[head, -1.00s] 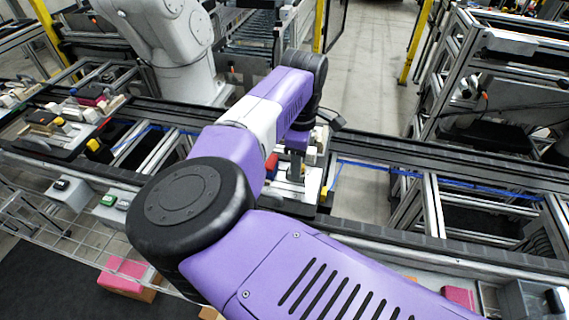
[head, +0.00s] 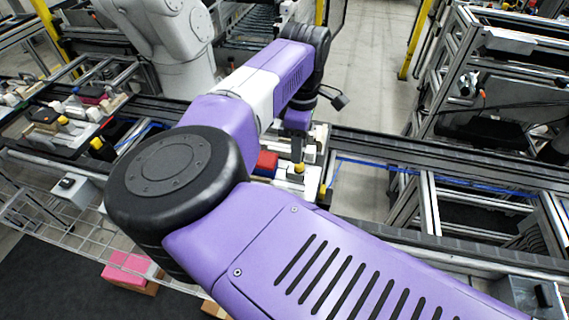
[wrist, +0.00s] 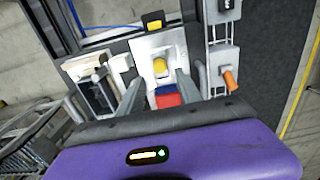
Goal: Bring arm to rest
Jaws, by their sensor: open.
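My arm is purple and reaches from the lower right over the conveyor line in the head view. My gripper (wrist: 158,92) points down over a pallet fixture (wrist: 145,48) in the wrist view, with its two grey fingers apart. A yellow-topped part (wrist: 160,66) shows between the fingers, and in the head view it (head: 299,168) is just below the gripper. A red block (head: 266,163) lies beside it, and in the wrist view a red and blue piece (wrist: 167,98) sits nearer the palm. Nothing appears held between the fingers.
A grey-white robot arm (head: 180,50) stands at the back left. Another loaded fixture (head: 60,120) is on the conveyor at left. Metal frames (head: 480,90) stand at right. A pink block (head: 128,266) lies below the front rail. The wrist view shows an orange handle (wrist: 230,80) at right.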

